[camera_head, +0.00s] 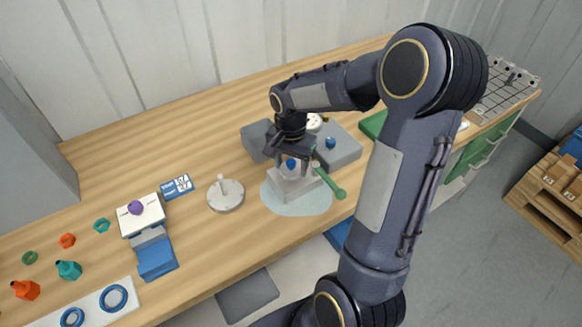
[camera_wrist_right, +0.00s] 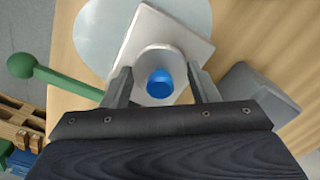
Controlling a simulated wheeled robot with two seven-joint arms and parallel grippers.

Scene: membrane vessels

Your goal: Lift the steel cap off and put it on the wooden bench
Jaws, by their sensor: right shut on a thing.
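My right gripper (camera_head: 290,158) reaches down over a pale block (camera_head: 297,190) on a pale round mat (camera_head: 286,204). In the right wrist view its fingers (camera_wrist_right: 161,80) flank and are shut on a pale grey round piece (camera_wrist_right: 145,62) with a blue centre (camera_wrist_right: 159,84). Below that piece shows a pale square plate (camera_wrist_right: 193,38). I cannot tell whether the held piece is the steel cap or whether it is clear of the plate. A grey metallic disc with an upright handle (camera_head: 226,197) lies on the wooden bench (camera_head: 130,110), left of the mat. My left gripper is not in view.
A green ball-ended lever (camera_head: 329,181) sticks out beside the block; it also shows in the right wrist view (camera_wrist_right: 50,75). Grey blocks (camera_head: 345,149) stand behind. A white piece with a purple ball (camera_head: 140,216) is at left. Bare bench lies behind the disc.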

